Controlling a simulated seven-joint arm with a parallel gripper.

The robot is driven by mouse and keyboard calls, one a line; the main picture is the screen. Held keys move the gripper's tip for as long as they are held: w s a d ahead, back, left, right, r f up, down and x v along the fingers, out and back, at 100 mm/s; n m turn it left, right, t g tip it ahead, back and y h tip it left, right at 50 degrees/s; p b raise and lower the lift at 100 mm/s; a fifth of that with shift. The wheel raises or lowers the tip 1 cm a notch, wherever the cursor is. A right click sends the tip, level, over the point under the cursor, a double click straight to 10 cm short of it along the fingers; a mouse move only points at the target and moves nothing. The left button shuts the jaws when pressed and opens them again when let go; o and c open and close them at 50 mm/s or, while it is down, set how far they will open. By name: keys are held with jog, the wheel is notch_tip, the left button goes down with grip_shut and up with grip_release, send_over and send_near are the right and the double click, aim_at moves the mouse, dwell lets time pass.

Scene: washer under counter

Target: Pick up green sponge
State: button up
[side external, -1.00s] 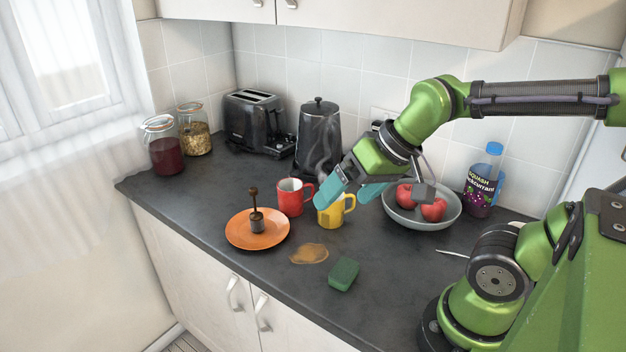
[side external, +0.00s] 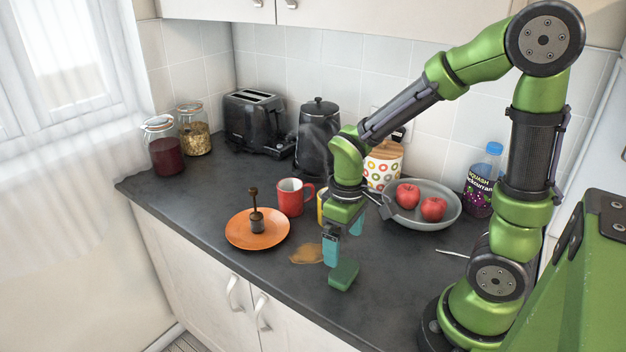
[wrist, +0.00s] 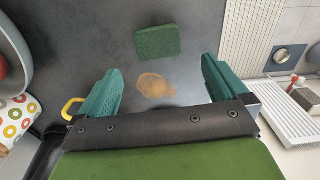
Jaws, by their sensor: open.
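The green sponge (side external: 343,274) lies flat on the dark counter near its front edge. In the wrist view the sponge (wrist: 157,42) is at the top centre, beyond the fingertips. My gripper (side external: 343,240) points down above the counter, just behind and above the sponge, and looks apart from it. Its teal fingers are spread and empty. In the wrist view the open gripper (wrist: 160,82) has the brown spill between its fingers.
The brown spill (side external: 305,254) lies left of the sponge. A yellow mug (side external: 321,207), partly hidden by my arm, and a red mug (side external: 290,198) stand behind. An orange plate (side external: 243,234) is at left, a grey bowl of apples (side external: 440,220) at right. Counter right of the sponge is clear.

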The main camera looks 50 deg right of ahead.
aim_at(341, 267)
jog(key=shift+w+d+f, duration=0.1)
jog(key=shift+f, duration=1.9)
jog(key=shift+w+d+f, duration=0.1)
jog(key=shift+f, duration=1.85)
jog(key=c, duration=1.1)
